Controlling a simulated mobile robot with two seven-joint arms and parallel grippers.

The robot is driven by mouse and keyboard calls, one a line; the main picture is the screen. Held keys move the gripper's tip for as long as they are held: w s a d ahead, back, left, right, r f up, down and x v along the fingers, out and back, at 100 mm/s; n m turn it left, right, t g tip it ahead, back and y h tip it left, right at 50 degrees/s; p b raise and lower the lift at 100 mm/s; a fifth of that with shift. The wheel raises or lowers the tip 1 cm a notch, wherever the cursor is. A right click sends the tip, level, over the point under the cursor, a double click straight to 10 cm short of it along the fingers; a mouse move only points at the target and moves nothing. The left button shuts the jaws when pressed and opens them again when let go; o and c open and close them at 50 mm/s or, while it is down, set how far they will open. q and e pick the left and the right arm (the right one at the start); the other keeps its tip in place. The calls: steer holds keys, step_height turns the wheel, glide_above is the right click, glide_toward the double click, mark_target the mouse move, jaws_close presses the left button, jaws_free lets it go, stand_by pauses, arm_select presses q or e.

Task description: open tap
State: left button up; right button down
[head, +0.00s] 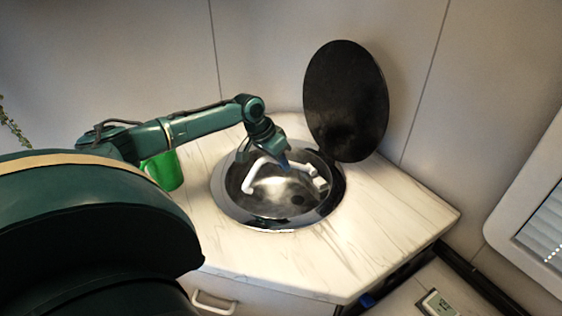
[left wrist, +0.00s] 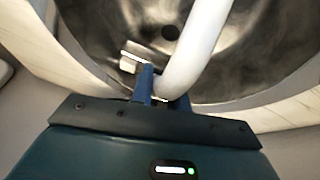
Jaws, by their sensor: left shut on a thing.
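A white curved tap (head: 295,172) stands over a round metal sink (head: 262,222) set into the counter. My left gripper (head: 281,164) is at the tap, its blue fingers down by the white pipe. In the left wrist view the tap pipe (left wrist: 192,60) passes between the blue fingers of my left gripper (left wrist: 166,92), which is shut on it. A small pale metallic piece (left wrist: 136,56) lies just beyond the left finger. Which part of the tap it is, I cannot tell. My right gripper is not in view.
A black round lid (head: 346,100) stands upright behind the sink. A green cup (head: 162,171) is on the counter left of the sink, partly behind my arm. The wooden counter (head: 375,225) is clear at right and front. Walls close in behind.

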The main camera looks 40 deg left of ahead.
arm_select(q)
steer(key=shift+r, duration=0.1)
jaws_close()
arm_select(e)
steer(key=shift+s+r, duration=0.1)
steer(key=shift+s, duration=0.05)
